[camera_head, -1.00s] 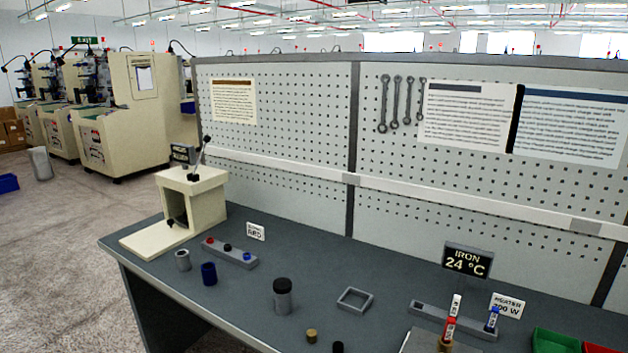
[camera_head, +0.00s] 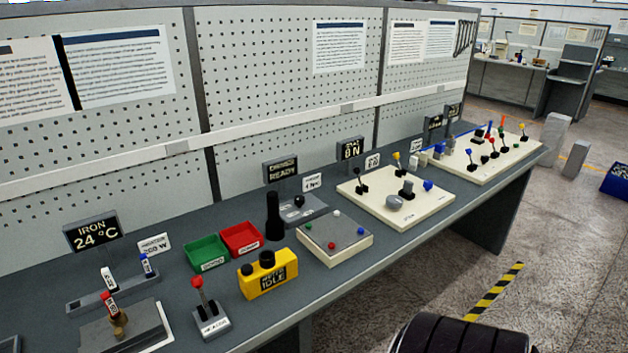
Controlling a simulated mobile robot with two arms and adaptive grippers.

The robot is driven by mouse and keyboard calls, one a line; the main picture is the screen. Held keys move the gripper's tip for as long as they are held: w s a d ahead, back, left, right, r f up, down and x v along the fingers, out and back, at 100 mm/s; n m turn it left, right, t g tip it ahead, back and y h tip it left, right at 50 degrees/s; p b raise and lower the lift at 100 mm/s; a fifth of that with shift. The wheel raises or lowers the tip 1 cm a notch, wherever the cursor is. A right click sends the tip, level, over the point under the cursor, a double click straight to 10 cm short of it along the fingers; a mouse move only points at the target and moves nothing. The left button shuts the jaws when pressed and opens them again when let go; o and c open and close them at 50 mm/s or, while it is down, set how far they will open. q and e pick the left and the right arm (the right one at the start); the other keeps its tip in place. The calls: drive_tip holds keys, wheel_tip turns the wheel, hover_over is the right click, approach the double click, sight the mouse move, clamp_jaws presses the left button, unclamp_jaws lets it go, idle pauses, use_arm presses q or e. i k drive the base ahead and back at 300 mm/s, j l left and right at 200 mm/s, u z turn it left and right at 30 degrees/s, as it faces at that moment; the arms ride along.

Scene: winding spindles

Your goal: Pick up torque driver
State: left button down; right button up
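No label in view names a torque driver. A black upright tool-like handle (camera_head: 273,216) stands on the bench behind the yellow box, beside a grey unit; it may be the torque driver, but I cannot tell for sure. Neither of my grippers is in view.
The long grey bench (camera_head: 345,293) runs under a pegboard. On it are an iron stand (camera_head: 150,333), a red-knobbed lever (camera_head: 211,318), a green bin (camera_head: 207,252), a red bin (camera_head: 240,238), a yellow box (camera_head: 267,277) and white control panels (camera_head: 400,208). Open floor lies to the right.

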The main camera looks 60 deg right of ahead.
sight(273, 201)
drive_tip(key=z, duration=1.5)
